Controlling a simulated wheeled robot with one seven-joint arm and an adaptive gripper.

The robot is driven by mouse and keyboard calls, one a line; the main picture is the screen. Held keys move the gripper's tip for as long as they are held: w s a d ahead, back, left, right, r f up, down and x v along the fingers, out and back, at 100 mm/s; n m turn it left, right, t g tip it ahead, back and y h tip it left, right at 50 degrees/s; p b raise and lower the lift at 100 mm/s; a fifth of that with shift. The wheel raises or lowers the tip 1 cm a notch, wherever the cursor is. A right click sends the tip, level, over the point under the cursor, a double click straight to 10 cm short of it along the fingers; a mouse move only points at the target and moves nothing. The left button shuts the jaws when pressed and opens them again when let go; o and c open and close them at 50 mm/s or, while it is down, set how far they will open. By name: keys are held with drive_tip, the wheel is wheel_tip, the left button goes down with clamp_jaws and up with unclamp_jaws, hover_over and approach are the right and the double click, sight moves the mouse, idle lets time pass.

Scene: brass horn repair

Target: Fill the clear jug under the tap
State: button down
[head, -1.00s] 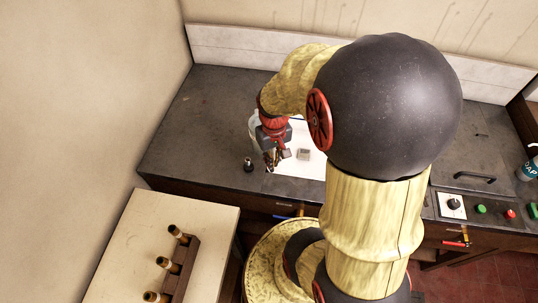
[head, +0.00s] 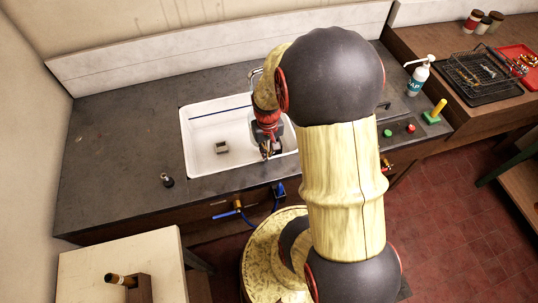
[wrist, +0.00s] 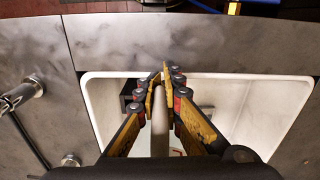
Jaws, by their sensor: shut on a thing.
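My gripper (head: 267,154) hangs over the right part of the white sink (head: 200,160). In the wrist view its fingers (wrist: 160,82) are closed on a pale upright strip of the clear jug (wrist: 160,130), seemingly its handle. The rest of the jug is mostly hidden by my gripper and arm, so its tilt and contents cannot be told. A thin silvery curve behind my arm seems to be the tap (head: 254,74); its outlet is hidden. Whether the jug is below it cannot be told.
A small grey block (head: 222,147) is in the sink. A black knob (head: 167,180) stands on the counter to its left. Green (head: 388,132) and red (head: 411,128) buttons and a soap bottle (head: 418,78) are at the right. The left counter is mostly clear.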

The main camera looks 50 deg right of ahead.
drive_tip(key=shift+w+d+b, duration=0.3)
drive_tip(key=shift+w+d, duration=0.4)
drive_tip(key=shift+w, duration=0.5)
drive_tip(key=shift+w+d+b, duration=0.3)
drive_tip(key=shift+w+d, duration=0.4)
drive_tip(key=shift+w, duration=0.45)
drive_tip(key=shift+w+d+b, duration=0.3)
drive_tip(key=shift+w+d, duration=0.4)
drive_tip(key=shift+w, duration=0.5)
drive_tip(key=shift+w+d, duration=0.45)
drive_tip(key=shift+w, duration=0.3)
drive_tip(key=shift+w+d, duration=0.5)
drive_tip(key=shift+w, duration=0.25)
drive_tip(key=shift+w+d, duration=0.45)
drive_tip(key=shift+w, duration=0.3)
drive_tip(key=shift+r, duration=0.1)
drive_tip(key=shift+s+a+r+p, duration=0.15)
drive_tip(key=shift+s+a+p, duration=0.35)
drive_tip(key=shift+s+a, duration=0.9)
drive_tip(key=shift+s+a+r+p, duration=0.2)
drive_tip(key=shift+s+a+p, duration=0.4)
drive_tip(key=shift+s, duration=1.4)
drive_tip(key=shift+s+a+r+p, duration=0.15)
drive_tip(key=shift+s+a+p, duration=0.25)
drive_tip(key=shift+s+a, duration=1)
drive_tip(key=shift+s+d, duration=0.25)
drive_tip(key=shift+d, duration=0.05)
